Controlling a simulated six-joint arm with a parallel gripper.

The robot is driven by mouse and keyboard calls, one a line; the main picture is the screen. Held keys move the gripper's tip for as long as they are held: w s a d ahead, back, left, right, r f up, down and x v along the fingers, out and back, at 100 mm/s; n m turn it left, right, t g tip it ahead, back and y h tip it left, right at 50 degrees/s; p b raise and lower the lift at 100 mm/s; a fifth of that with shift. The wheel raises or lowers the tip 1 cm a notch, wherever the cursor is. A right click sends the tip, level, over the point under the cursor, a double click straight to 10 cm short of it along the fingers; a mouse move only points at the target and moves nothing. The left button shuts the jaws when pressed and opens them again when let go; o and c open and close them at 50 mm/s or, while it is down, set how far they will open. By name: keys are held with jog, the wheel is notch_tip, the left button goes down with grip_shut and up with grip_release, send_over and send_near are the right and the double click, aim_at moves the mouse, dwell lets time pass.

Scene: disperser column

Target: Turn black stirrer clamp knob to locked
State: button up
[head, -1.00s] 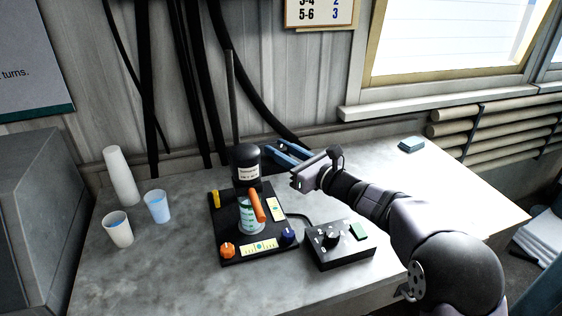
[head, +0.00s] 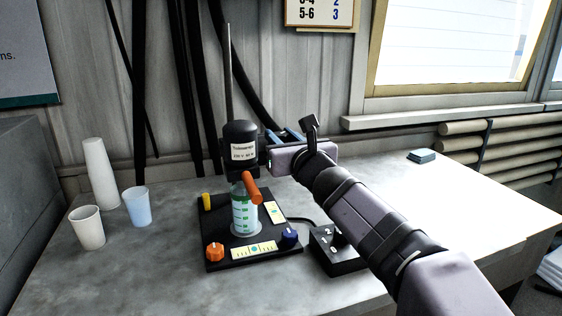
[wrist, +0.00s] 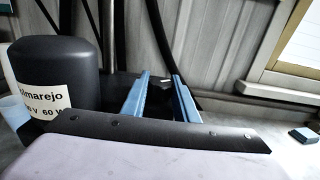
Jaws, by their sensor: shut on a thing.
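The stirrer (head: 240,140) is a black motor head with a white label, carried on a tall metal rod. My gripper (head: 284,136), with blue fingers, reaches in just right of and behind the motor head. In the wrist view the two blue fingers (wrist: 158,78) close on a dark part between them, the black clamp knob (wrist: 158,88). Its outline is hard to make out there, and its pointer or locked mark does not show. The motor head (wrist: 52,78) stands at the left. In the head view the knob is hidden behind the motor head and my gripper.
A beaker (head: 243,217) with an orange rod-like part (head: 252,189) stands on a black base plate (head: 222,262) with orange and blue knobs. A black control box (head: 345,262) is partly behind my arm. Cups (head: 136,206) stand left. The table's right side is mostly clear.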

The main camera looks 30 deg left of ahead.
jog(key=shift+f+m+t+h+b, duration=0.25)
jog(key=shift+m+t+h+b, duration=0.75)
jog(key=shift+b, duration=1.7)
jog(key=shift+f, duration=0.1)
jog(key=o, duration=1.1)
jog(key=shift+c, duration=0.2)
jog(key=shift+s+d, duration=0.1)
jog(key=shift+s, duration=0.05)
jog(key=b+v, duration=0.2)
jog(key=v, duration=0.5)
jog(key=shift+r, duration=0.25)
